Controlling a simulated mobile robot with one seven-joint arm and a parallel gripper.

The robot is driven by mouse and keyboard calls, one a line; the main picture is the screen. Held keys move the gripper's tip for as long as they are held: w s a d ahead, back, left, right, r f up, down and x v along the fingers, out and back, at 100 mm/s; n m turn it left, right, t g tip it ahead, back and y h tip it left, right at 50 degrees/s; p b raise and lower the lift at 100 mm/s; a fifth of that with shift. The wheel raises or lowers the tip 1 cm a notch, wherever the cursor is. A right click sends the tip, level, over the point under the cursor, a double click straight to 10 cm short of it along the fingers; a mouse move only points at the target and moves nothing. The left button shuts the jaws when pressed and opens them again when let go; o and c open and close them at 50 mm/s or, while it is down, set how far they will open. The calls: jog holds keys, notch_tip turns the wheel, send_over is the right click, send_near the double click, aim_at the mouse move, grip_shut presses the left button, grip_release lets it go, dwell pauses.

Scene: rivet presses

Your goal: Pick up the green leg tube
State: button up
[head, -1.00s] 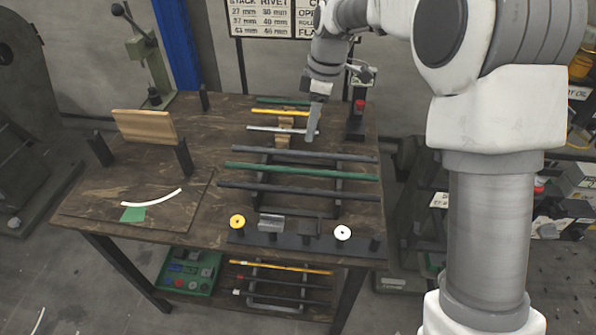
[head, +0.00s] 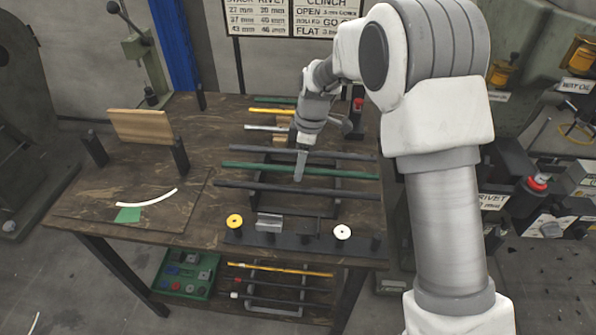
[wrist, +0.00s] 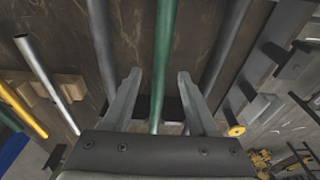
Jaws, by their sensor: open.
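A long green tube (head: 245,168) lies across a dark rack on the table, between two dark grey tubes. It also runs up the middle of the wrist view (wrist: 164,45). My gripper (head: 299,177) is over the middle of this tube, pointing down. In the wrist view my gripper (wrist: 158,76) is open, with one finger on each side of the green tube and nothing clamped. Whether the fingertips reach down past the tube is hard to tell. A second, shorter green tube (head: 272,99) lies at the back of the table.
Dark grey tubes (head: 250,188) (head: 345,155) lie close on both sides. A yellow tube (head: 262,110) and a silver tube (head: 262,127) rest behind. A dark strip with a yellow disc (head: 235,221) and a white disc (head: 342,232) is in front. A wooden block (head: 140,126) stands left.

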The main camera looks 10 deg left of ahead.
grip_shut()
dwell(0.5)
